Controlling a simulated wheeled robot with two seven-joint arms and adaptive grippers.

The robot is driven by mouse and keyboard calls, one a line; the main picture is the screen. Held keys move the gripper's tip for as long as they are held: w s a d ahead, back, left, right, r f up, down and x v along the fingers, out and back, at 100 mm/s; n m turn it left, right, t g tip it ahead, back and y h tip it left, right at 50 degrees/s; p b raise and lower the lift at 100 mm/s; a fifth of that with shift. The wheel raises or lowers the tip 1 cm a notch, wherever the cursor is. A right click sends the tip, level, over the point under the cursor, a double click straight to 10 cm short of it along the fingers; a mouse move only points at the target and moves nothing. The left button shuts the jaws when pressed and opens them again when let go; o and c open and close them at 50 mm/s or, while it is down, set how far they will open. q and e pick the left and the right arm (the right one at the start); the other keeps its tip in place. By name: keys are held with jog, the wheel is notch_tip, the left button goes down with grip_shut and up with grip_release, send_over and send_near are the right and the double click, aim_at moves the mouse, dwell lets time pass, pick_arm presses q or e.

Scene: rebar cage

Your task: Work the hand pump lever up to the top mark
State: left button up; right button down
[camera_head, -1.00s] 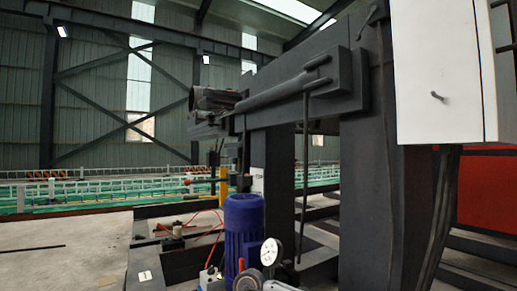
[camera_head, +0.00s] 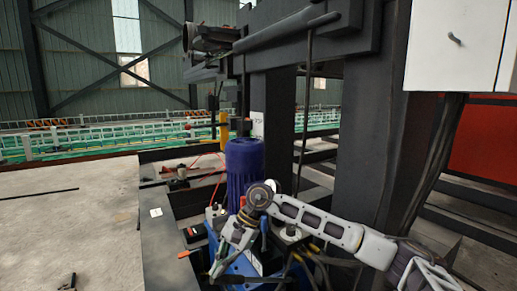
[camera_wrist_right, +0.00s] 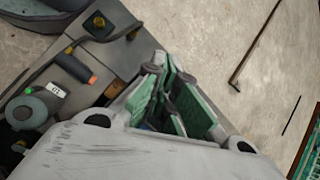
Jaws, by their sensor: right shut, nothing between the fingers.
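The blue pump unit (camera_head: 240,266) stands low in the middle of the head view, below a dark blue motor (camera_head: 244,165). An orange-tipped handle (camera_head: 184,254) sticks out at its left; an orange-and-black handle also shows in the right wrist view (camera_wrist_right: 77,71). A dark bar (camera_head: 255,279) crosses the front of the unit. I cannot tell which is the pump lever, and I make out no top mark. My right gripper (camera_head: 217,270) hangs at the unit, pointing down-left; its green-padded fingers (camera_wrist_right: 172,104) are shut and empty. My left gripper is not clearly seen.
A heavy dark steel frame (camera_head: 360,150) rises behind and to the right, with a white cabinet (camera_head: 455,45) on it. My right forearm crosses in front of the frame's foot. Pale open floor (camera_head: 75,220) lies to the left. A dark object (camera_head: 68,282) is at the bottom left.

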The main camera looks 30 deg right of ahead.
jog(key=shift+a+r+p+v, duration=0.15)
jog(key=shift+p+v, duration=0.35)
jog(key=shift+v, duration=0.8)
jog(key=shift+a+r+p+v, duration=0.15)
jog(key=shift+p+v, duration=0.3)
jog(key=shift+v, duration=0.8)
jog(key=shift+f, duration=0.1)
